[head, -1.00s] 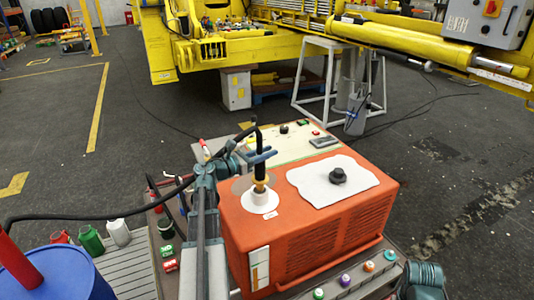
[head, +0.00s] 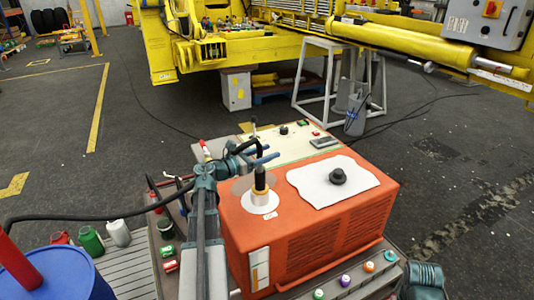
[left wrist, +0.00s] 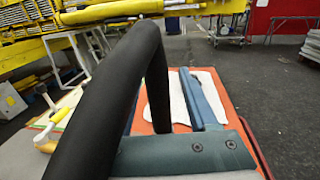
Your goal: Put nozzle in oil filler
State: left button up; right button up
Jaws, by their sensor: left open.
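The black nozzle (head: 259,178) stands upright at the white collar of the oil filler (head: 262,205), on top of the orange unit (head: 300,235). Its lower end is inside the collar's outline; how deep it sits is hidden. The black hose (head: 90,216) comes from the left and arches down into the nozzle's top; the arch fills much of the left wrist view (left wrist: 150,55). My left gripper (head: 271,151) is open, its blue fingers apart around the hose just above the nozzle. One finger (left wrist: 198,100) shows in the left wrist view; the hose hides most of the other.
A black cap (head: 338,176) sits on a white sheet (head: 310,185) on the unit's top. Several coloured caps (head: 345,280) line the front ledge. A blue drum (head: 50,275) and small cans (head: 91,240) stand at the left. A yellow machine (head: 270,50) is behind.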

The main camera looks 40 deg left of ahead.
pick_arm(q)
jog(key=v, duration=1.2)
jog(key=shift+r, duration=0.2)
pick_arm(e)
jog(key=shift+r, duration=0.2)
pick_arm(q)
jog(key=shift+w, duration=0.1)
